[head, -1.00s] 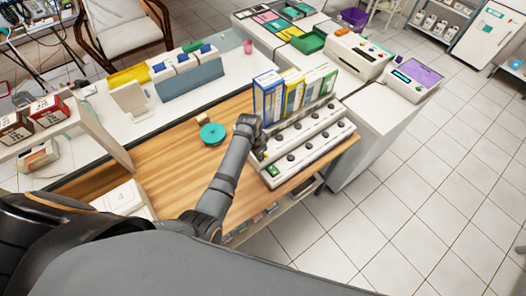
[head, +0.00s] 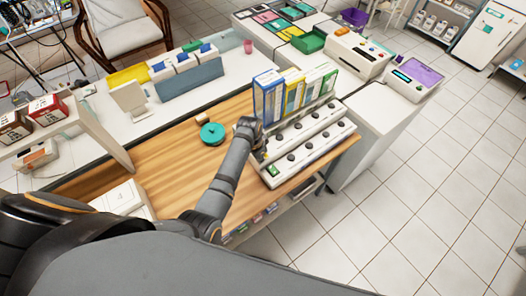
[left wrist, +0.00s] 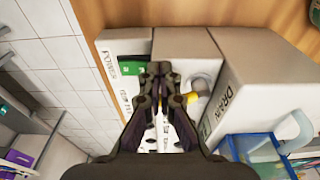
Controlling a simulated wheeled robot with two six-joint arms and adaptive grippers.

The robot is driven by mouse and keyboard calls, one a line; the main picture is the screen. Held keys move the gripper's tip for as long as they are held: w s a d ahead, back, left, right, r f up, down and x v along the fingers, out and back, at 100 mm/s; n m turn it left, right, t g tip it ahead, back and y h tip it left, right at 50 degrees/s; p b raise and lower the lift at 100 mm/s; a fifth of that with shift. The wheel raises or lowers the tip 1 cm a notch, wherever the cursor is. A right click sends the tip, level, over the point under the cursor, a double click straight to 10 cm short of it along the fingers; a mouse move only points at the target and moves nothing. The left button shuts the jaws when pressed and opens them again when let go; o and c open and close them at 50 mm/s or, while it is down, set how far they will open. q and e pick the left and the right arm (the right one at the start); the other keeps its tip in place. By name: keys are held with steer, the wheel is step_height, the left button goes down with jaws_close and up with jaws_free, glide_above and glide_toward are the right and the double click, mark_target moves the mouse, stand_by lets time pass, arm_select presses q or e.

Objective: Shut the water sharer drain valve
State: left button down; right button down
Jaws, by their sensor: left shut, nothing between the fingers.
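The water sharer (head: 316,148) is a white stepped unit with rows of dark knobs, at the right end of the wooden counter. My left gripper (head: 262,150) is at its left end, partly hidden by my wrist in the head view. In the left wrist view the shut, empty fingers (left wrist: 158,72) point at the unit's white blocks. A green panel (left wrist: 130,66) with a POWER label is on their left. A grey round part (left wrist: 200,83) and a label starting DRA (left wrist: 220,105) are on their right. I cannot tell the drain valve's position or whether the fingers touch it. My right gripper is not in view.
Blue, yellow and green binders (head: 295,92) stand behind the knobs. A teal round object (head: 212,134) lies on the wooden counter (head: 170,160). A blue part (left wrist: 262,150) with a pale tube is close at the lower right in the wrist view. Tiled floor lies to the right.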

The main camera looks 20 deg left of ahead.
arm_select(q)
steer(key=shift+d, duration=0.1)
steer(key=shift+w+d, duration=0.1)
steer(key=shift+w, duration=0.2)
steer(key=shift+d, duration=0.1)
stand_by(0.3)
steer(key=shift+w+d, duration=0.3)
steer(key=shift+d, duration=0.05)
steer(key=shift+w+d, duration=0.1)
steer(key=shift+d, duration=0.05)
